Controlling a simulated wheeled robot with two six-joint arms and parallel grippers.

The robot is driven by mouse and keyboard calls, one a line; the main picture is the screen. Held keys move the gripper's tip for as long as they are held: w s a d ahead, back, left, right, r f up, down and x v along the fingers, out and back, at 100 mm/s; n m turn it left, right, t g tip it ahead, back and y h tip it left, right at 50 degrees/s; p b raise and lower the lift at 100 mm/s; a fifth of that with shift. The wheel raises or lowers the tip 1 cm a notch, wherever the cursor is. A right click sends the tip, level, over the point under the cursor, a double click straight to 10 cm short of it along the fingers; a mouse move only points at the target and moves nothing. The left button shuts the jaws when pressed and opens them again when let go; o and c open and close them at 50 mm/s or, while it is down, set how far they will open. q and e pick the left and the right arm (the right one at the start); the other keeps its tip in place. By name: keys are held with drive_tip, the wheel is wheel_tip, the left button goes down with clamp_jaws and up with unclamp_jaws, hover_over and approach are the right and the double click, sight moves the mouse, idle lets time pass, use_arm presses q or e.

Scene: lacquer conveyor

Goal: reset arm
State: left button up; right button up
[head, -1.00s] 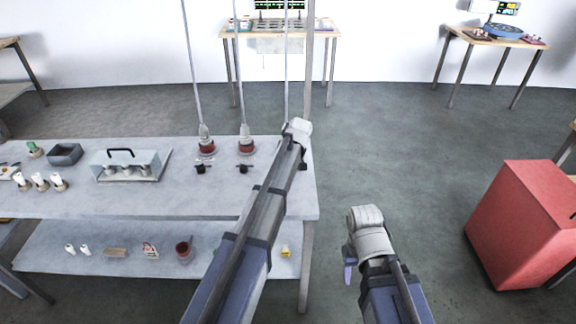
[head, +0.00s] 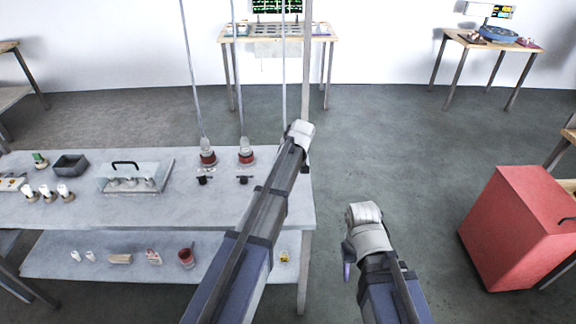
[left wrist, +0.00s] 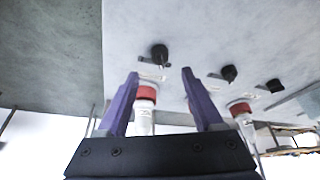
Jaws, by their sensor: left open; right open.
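My left arm reaches up the middle of the head view, across the right end of the grey workbench (head: 240,205). Its fingers are hidden there behind the wrist. In the left wrist view my left gripper (left wrist: 160,78) is open, with two purple fingers apart. A red-banded fitting (left wrist: 145,93) shows between the fingers, apparently beyond them; nothing is gripped. My right gripper (head: 347,268) is right of the bench over open floor, open and empty, mostly hidden by its own wrist; one purple finger shows.
Two red-banded fittings (head: 207,158) on hanging rods stand at the bench's back right. A clear-covered box (head: 130,177), a grey tray (head: 70,165) and white bulbs stand left. A lower shelf (head: 220,262) holds small items. A red cabinet (head: 515,225) stands right; floor between is clear.

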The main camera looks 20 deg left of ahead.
use_arm(q)
drive_tip(key=shift+s+d+r, duration=0.1)
drive_tip(key=shift+r, duration=0.05)
idle(0.3)
drive_tip(key=s+d+m, duration=0.1)
drive_tip(key=s+d, duration=0.1)
drive_tip(key=s, duration=0.2)
drive_tip(key=s+d+m, duration=0.2)
drive_tip(key=s+d, duration=0.1)
drive_tip(key=s, duration=0.2)
drive_tip(key=s+d+f+m+g, duration=0.1)
drive_tip(key=s+d, duration=0.2)
drive_tip(key=s, duration=0.1)
drive_tip(key=shift+s+h, duration=0.35)
drive_tip(key=shift+h, duration=0.05)
drive_tip(key=s+d+m+g, duration=0.1)
drive_tip(key=s+d+m, duration=0.2)
drive_tip(key=s, duration=0.7)
drive_tip(key=s+d+m+g, duration=0.1)
drive_tip(key=s+d+m, duration=0.2)
drive_tip(key=s, duration=0.7)
drive_tip(key=shift+d+f+m+g+h, duration=0.2)
drive_tip(key=shift+f+m+g+h, duration=0.15)
drive_tip(key=shift+m, duration=0.45)
drive_tip(key=shift+r, duration=0.1)
drive_tip(key=shift+c, duration=0.4)
